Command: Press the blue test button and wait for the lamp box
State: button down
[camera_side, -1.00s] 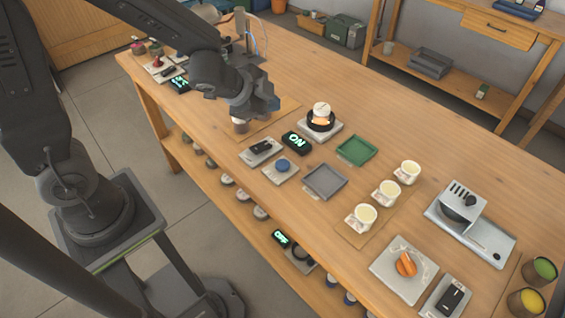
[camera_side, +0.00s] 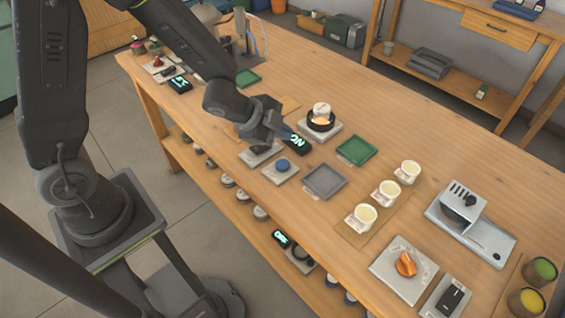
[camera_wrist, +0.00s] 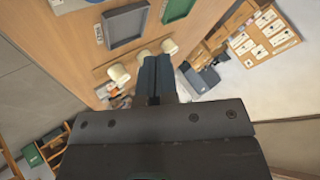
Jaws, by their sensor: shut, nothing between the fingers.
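The blue button (camera_side: 283,165) sits on a small pale plate near the front edge of the bench in the side view. I cannot make it out in the wrist view. A black box with a lit green display (camera_side: 297,145) stands just behind it, partly covered by my gripper. I cannot tell whether this is the lamp box. My gripper (camera_side: 287,134) is shut and empty, above the bench beside the lit display, behind the button and apart from it. Its closed fingers (camera_wrist: 157,80) also show in the wrist view.
A switch plate (camera_side: 258,156) lies under my gripper, left of the button. A grey tray (camera_side: 324,181), a green tray (camera_side: 356,151) and three pale cups (camera_side: 389,190) stand to the right. A glowing burner (camera_side: 321,121) stands behind.

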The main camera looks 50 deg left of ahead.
aim_at(282, 165)
jog(key=shift+f, duration=3.65)
jog(key=shift+f, duration=0.4)
jog(key=shift+f, duration=0.45)
jog(key=shift+r, duration=0.9)
jog(key=shift+r, duration=2.5)
